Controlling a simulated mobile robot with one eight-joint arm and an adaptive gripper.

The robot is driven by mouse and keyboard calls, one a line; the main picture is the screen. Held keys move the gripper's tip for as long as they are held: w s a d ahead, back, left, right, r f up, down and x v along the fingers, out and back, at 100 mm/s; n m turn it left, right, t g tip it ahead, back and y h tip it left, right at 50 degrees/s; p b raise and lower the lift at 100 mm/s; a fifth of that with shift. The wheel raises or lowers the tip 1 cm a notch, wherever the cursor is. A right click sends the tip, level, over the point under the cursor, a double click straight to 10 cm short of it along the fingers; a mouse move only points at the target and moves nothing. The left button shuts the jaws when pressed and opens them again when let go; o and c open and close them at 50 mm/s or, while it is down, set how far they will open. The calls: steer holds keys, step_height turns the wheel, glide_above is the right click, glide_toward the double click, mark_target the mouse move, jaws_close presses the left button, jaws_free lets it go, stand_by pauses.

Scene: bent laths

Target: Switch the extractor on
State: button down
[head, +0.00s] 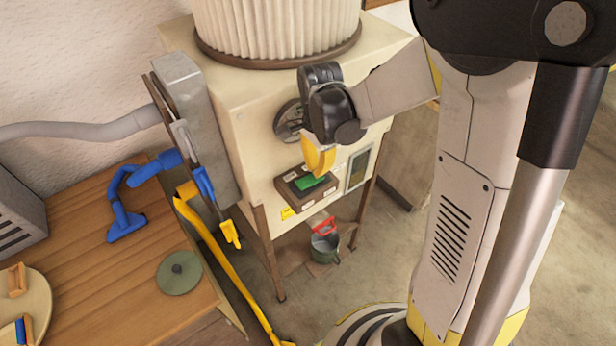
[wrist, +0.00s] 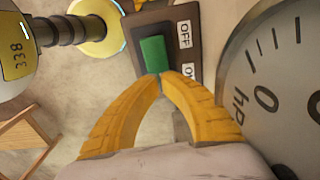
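The extractor (head: 240,135) is a cream cabinet on legs with a ribbed white filter drum (head: 275,25) on top. On its front is a dark switch box with a green rocker (head: 312,182), which also shows in the wrist view (wrist: 153,55). Labels reading OFF (wrist: 184,33) sit beside it. My gripper (head: 318,170) is just above the rocker. In the wrist view its two yellow fingers (wrist: 160,77) are shut, with tips together at the near end of the rocker and nothing held. I cannot tell whether they touch it.
A round gauge (head: 289,120) is close beside the switch, large in the wrist view (wrist: 285,80). A wooden bench (head: 110,290) with a blue tool (head: 125,220) and a green disc (head: 180,272) stands left. A yellow strip (head: 230,265) leans there. A small bucket (head: 325,248) is below the cabinet.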

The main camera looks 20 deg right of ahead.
mark_target(318, 179)
steer(key=shift+r+p, duration=1.6)
steer(key=shift+r, duration=1.1)
steer(key=shift+f, duration=0.1)
steer(key=s+n+b, duration=0.1)
steer(key=b, duration=0.1)
steer(key=shift+t+b, duration=0.3)
steer(key=s+f+n+t+b, duration=0.6)
steer(key=s+n+b, duration=0.5)
steer(key=b, duration=0.6)
steer(key=shift+s+n+t, duration=0.3)
steer(key=shift+s+n, duration=0.05)
steer(key=shift+n, duration=0.85)
